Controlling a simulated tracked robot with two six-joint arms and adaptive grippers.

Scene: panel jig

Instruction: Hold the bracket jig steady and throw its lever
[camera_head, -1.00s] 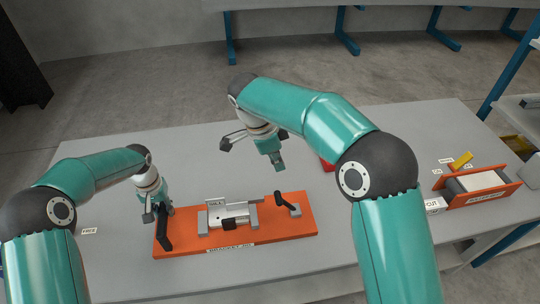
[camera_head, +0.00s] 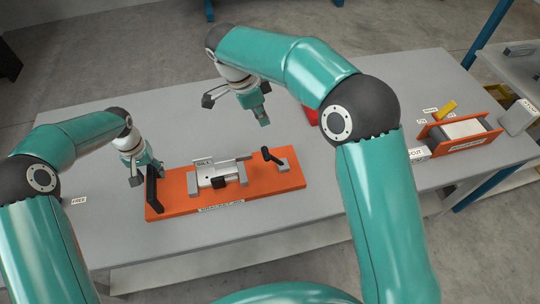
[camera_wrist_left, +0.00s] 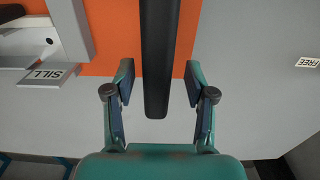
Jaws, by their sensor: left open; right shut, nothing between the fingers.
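The bracket jig has an orange base (camera_head: 261,199) lying on the grey table. A silver bracket (camera_head: 206,179) with a SILL label sits in its middle. A black upright handle (camera_head: 152,187) stands at its left end, and a small black lever (camera_head: 271,156) leans at its right end. My left gripper (camera_head: 147,175) is at the black handle. In the left wrist view, my left gripper (camera_wrist_left: 161,90) is open, with a finger on each side of the handle (camera_wrist_left: 158,40) and gaps showing. My right gripper (camera_head: 262,117) is shut and empty, above and behind the lever.
An orange-sided fixture (camera_head: 462,142) with a yellow lever (camera_head: 446,108) stands at the table's right. A red object (camera_head: 310,115) is partly hidden behind my right arm. A FREE label (camera_head: 79,200) lies left of the jig. The table (camera_head: 115,235) is clear around the jig.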

